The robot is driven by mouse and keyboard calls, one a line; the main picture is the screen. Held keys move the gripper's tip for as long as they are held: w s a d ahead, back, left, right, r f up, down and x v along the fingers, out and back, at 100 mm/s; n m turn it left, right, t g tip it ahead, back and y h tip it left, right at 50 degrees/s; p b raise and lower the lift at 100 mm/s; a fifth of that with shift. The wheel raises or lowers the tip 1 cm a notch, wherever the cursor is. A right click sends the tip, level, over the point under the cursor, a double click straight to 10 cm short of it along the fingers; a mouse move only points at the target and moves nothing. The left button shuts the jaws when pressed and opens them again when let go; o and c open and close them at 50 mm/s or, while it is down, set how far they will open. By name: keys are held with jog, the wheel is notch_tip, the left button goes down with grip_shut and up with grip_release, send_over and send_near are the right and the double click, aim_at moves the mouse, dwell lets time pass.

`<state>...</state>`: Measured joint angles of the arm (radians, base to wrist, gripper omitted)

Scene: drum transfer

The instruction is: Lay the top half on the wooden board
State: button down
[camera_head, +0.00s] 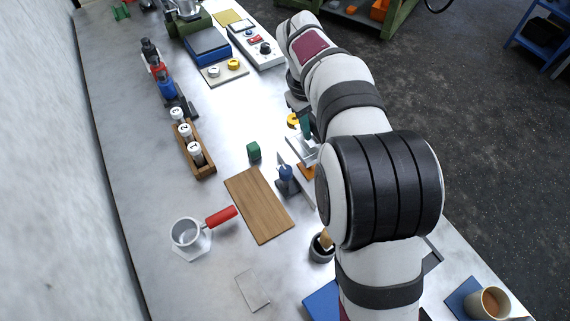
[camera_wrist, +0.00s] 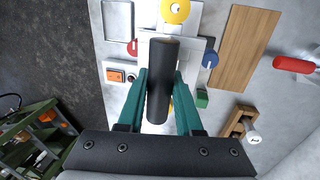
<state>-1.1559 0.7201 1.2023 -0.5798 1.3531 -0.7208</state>
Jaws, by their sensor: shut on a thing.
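The wooden board (camera_head: 260,204) lies flat and bare on the bench in the head view. It also shows at the upper right of the wrist view (camera_wrist: 246,48). My gripper (camera_wrist: 161,78) has teal fingers shut on a dark grey cylinder (camera_wrist: 163,58). I cannot tell whether this cylinder is the top half. The cylinder covers part of a pale fixture (camera_wrist: 192,32) behind it. In the head view my gripper (camera_head: 305,127) is beyond the board, up and to its right, partly hidden by my arm. The held cylinder cannot be made out there.
A green cube (camera_head: 254,151) sits just beyond the board. A blue-knobbed part (camera_head: 286,173) stands close to its right edge. A pot with a red handle (camera_head: 221,215) is at its left, and a wooden rack of white vials (camera_head: 206,169) is beyond it. A dark cup (camera_head: 321,248) stands nearer.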

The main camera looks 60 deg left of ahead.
jog(key=s+f, duration=0.3)
jog(key=s, duration=1.2)
send_over(258, 201)
notch_tip(258, 201, down, 10)
jog(key=shift+r, duration=0.1)
jog(key=shift+f, duration=0.2)
jog(key=c, duration=0.6)
grip_release()
